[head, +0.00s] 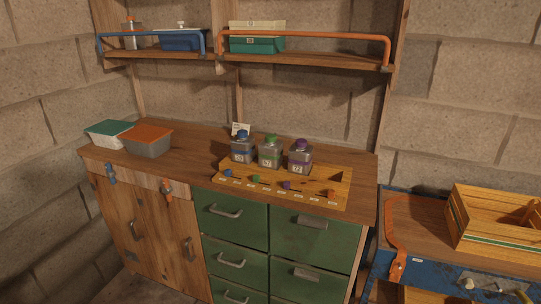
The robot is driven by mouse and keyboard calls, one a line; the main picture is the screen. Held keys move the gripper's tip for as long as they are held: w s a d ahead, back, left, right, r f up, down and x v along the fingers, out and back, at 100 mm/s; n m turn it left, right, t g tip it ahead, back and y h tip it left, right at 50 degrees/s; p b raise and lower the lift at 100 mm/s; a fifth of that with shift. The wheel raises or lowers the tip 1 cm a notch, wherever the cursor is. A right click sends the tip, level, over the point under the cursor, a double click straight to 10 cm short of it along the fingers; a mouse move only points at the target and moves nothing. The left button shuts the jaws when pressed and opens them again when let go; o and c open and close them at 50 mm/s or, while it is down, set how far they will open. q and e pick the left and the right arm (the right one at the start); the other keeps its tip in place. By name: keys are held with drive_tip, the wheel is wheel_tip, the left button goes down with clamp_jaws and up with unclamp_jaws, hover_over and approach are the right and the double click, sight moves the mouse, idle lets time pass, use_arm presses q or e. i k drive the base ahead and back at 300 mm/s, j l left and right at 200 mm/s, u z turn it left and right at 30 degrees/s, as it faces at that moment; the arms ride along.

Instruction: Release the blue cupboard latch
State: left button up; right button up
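The blue latch (111,174) sits at the top of the left door of the wooden cupboard (122,212), just under the counter edge. It is small here, and I cannot tell its exact position. An orange latch (167,190) sits at the top of the right door. Both doors look closed, each with a dark handle. Neither of my grippers shows in the head view.
Lidded boxes (145,143) stand on the counter above the cupboard. Bottles with blue, green and purple tops (270,153) stand behind a wooden board (320,186). Green drawers (231,222) adjoin the cupboard. A wooden crate (492,235) stands on the right bench.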

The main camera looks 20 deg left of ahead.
sight(110, 174)
drive_tip(key=u, duration=1.75)
drive_tip(key=i+j+z, duration=0.1)
drive_tip(key=i+j, duration=1.9)
drive_tip(key=i, duration=0.1)
